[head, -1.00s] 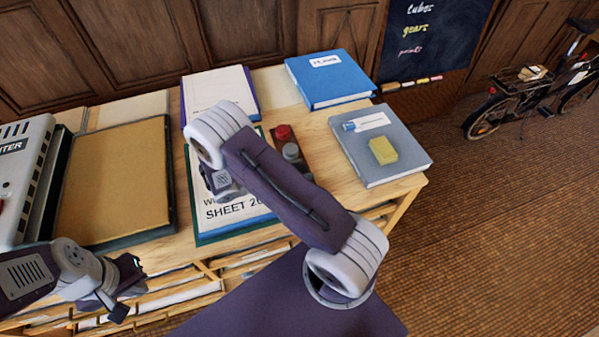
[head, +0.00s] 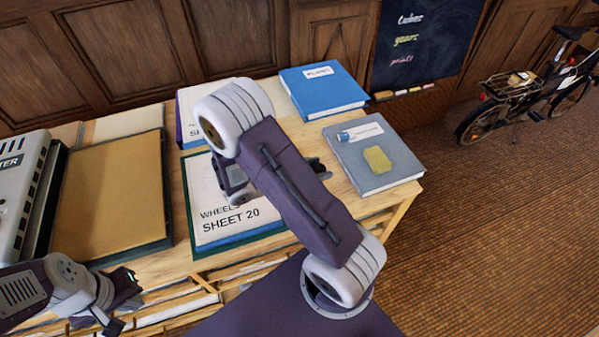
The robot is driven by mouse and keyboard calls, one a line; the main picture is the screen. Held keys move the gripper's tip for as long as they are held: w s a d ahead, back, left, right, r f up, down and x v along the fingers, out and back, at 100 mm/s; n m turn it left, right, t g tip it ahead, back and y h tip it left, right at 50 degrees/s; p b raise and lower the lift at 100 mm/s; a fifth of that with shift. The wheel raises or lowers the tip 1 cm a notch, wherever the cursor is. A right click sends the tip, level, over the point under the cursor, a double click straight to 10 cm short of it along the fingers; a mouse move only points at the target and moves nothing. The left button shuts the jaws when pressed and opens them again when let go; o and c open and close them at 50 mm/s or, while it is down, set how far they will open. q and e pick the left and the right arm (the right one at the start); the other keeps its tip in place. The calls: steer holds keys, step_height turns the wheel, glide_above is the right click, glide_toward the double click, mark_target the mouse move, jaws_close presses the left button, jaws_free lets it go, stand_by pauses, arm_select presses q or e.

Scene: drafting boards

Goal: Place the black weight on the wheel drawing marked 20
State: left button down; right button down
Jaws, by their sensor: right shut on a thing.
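The wheel drawing marked SHEET 20 (head: 238,228) lies on a green-edged board on the wooden desk. My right arm crosses over it and hides much of its upper right part. The tips of my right gripper (head: 318,167) show as a small dark shape past the arm's right side, just right of the sheet. That gripper is shut, by appearance on the black weight, but the weight itself is hidden behind my arm. My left gripper (head: 124,300) is open and empty at the desk's front edge, lower left.
A blue binder (head: 322,91) lies behind. A tan board (head: 110,200) and a grey box (head: 18,195) fill the left. Wood drawers (head: 205,290) run along the front.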

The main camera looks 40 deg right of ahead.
steer(key=s+d+r, duration=0.3)
steer(key=s, duration=0.1)
steer(key=shift+d+r, duration=0.15)
steer(key=shift+d, duration=0.1)
